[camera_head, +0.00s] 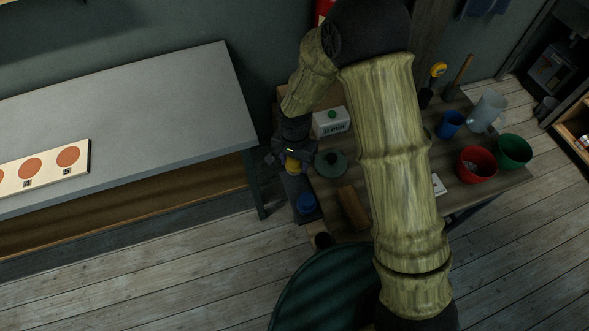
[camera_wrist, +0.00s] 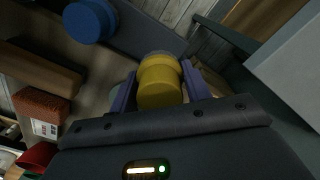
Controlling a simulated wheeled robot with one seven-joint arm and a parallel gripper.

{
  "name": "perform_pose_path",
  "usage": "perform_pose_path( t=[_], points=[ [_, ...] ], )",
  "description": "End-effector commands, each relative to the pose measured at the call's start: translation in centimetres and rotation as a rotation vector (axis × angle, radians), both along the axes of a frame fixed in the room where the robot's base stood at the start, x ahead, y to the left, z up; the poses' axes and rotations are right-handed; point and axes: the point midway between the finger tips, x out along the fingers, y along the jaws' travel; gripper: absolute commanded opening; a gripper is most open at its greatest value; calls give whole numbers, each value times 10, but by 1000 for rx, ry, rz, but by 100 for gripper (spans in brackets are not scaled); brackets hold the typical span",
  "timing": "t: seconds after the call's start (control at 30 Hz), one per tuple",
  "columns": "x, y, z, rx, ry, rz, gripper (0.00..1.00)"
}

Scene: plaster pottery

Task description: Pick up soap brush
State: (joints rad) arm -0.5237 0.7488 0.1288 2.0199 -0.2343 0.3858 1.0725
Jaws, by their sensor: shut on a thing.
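My gripper (camera_head: 291,160) is at the left end of the wooden table, low over a dark strip there. In the wrist view, my gripper (camera_wrist: 160,88) has its two fingers closed on either side of a yellow, round, stepped knob-like thing (camera_wrist: 160,80), which seems to be the soap brush.
Close by are a white box (camera_head: 331,121), a dark green disc (camera_head: 332,164) and a wooden block (camera_head: 352,209). A red bowl (camera_head: 477,162), green bowl (camera_head: 514,150) and blue cup (camera_head: 451,124) stand farther right. A grey-topped table (camera_head: 150,110) lies left, across a gap.

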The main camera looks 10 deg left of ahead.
Motion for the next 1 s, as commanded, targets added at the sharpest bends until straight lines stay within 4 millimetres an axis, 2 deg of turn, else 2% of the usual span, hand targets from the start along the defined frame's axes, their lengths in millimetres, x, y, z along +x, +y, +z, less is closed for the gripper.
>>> perform_pose_path(
  t=[0.1,0.3,0.8,0.83,0.9,1.0],
  points=[
    [1,0,20,2,-4,1,25],
    [0,0,37,0,0,2,25],
    [0,0,38,0,0,1,25],
    [0,0,38,0,0,1,46],
    [0,0,38,0,0,1,32],
    [0,0,38,0,0,1,30]
  ],
)
